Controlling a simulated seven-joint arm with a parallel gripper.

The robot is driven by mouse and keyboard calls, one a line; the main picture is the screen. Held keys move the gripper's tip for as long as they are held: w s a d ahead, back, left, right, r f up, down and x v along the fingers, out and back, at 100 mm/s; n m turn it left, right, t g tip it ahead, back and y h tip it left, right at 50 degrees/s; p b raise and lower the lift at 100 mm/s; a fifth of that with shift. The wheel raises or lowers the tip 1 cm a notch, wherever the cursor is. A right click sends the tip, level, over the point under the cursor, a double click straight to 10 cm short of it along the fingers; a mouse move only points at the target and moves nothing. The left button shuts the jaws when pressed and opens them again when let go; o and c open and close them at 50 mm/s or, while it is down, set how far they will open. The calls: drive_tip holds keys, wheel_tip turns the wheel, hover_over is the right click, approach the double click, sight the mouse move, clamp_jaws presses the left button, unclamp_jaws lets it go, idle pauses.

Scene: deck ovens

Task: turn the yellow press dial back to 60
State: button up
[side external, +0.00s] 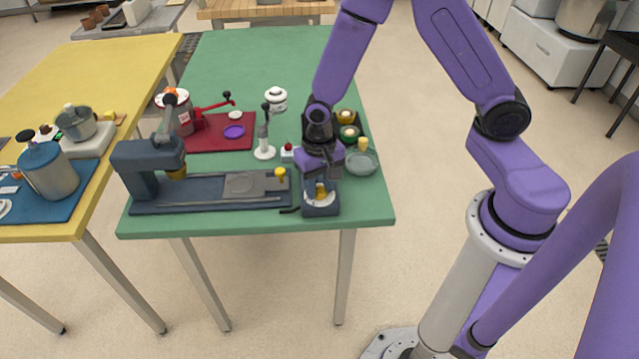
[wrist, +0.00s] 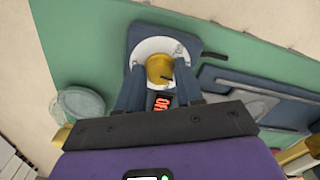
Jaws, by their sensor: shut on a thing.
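The yellow press dial (side external: 321,191) sits on a white round plate on top of a dark blue unit (side external: 320,209) near the front right of the green table. In the wrist view the dial (wrist: 159,67) has a dark pointer mark at its right lower side. A small display (wrist: 160,102) with red digits shows just below it; I cannot read the number surely. My gripper (side external: 320,181) points down over the unit. In the wrist view its two dark fingers (wrist: 160,76) are shut on the dial, one on each side.
Left of the unit is a dark blue press (side external: 146,168) on a long base (side external: 212,207). A glass dish (side external: 361,163) and a tray with yellow and green items stand close behind right. A red mat (side external: 208,145) lies farther back. The far green tabletop (side external: 250,60) is clear.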

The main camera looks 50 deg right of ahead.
sight(319, 189)
drive_tip(key=n, duration=1.3)
drive_tip(key=shift+w, duration=0.1)
idle(0.4)
drive_tip(key=o, duration=1)
drive_tip(key=shift+r, duration=0.1)
wheel_tip(319, 189, up, 17)
drive_tip(key=shift+r, duration=0.15)
